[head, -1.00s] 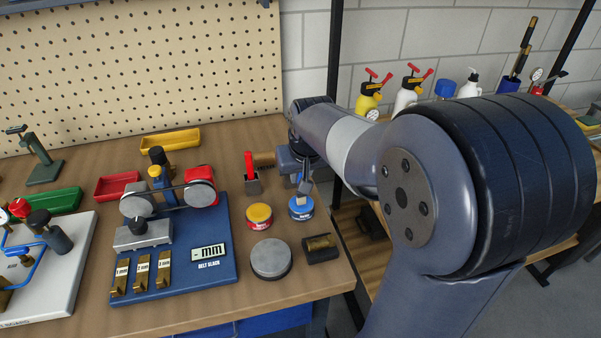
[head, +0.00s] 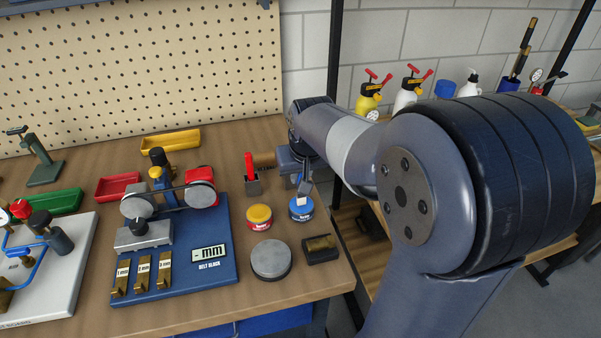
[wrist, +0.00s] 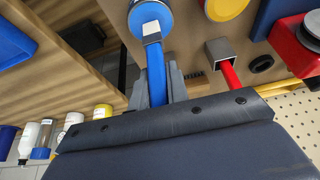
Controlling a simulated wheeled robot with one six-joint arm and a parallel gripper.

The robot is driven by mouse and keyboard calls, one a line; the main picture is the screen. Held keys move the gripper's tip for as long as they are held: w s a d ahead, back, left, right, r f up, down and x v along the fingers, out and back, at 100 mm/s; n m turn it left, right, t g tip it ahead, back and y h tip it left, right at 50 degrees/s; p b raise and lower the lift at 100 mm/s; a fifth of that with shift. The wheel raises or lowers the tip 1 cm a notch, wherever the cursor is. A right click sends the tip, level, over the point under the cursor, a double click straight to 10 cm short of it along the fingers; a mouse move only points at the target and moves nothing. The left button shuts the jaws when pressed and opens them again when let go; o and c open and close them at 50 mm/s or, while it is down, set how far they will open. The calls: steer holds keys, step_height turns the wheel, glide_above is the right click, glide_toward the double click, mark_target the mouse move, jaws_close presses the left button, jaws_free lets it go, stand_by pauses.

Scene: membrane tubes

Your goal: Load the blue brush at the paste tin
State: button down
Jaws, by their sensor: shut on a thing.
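My gripper (wrist: 159,86) is shut on the blue brush (wrist: 156,72), with a finger on each side of its blue handle. The brush's pale metal end (wrist: 151,32) points at the blue tin (wrist: 150,14) and overlaps its top in the wrist view. In the head view, the blue tin (head: 301,209) stands near the right edge of the bench, with the brush end (head: 304,186) over it. I cannot tell whether the bristles touch the paste. The gripper is mostly hidden behind my arm there.
A red brush stands in a square metal holder (head: 253,187) close to my gripper. A grey disc (head: 271,259) and a dark block (head: 320,249) lie in front of the tins. The blue belt gauge board (head: 210,270) is to the left.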

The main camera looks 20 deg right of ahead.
steer(key=shift+r+p, duration=2.5)
steer(key=shift+r, duration=0.85)
steer(key=shift+f, duration=0.1)
